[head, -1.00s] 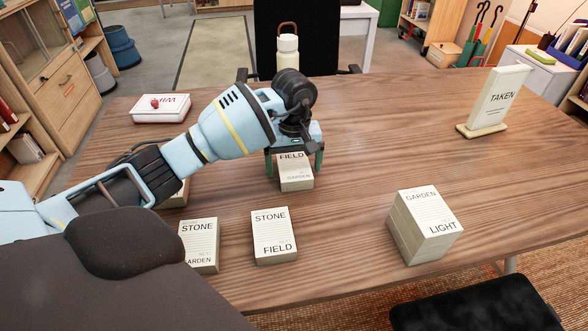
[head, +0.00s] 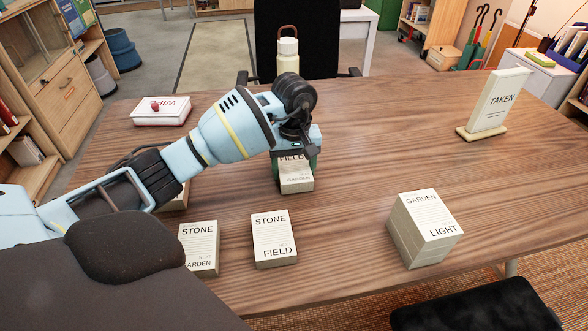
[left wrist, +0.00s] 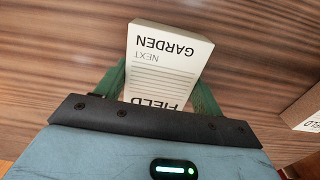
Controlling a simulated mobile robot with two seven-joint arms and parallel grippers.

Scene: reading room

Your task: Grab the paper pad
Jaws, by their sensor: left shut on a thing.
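A white paper pad (head: 297,183) marked FIELD and GARDEN lies on the wooden table, mid-left. My left gripper (head: 294,168) is over its far end, shut on it with a green finger against each side. The left wrist view shows the pad (left wrist: 165,65) between the fingers, its FIELD end partly hidden by the gripper's edge. I see no clear gap under the pad. My right gripper is in neither view.
Nearer are a STONE/GARDEN pad (head: 199,246), a STONE/FIELD pad (head: 273,240) and a thicker GARDEN/LIGHT stack (head: 423,232). Another pad (head: 178,200) is half hidden by my arm. A WIPE box (head: 160,113), bottle (head: 288,58) and TAKEN sign (head: 495,102) stand farther back.

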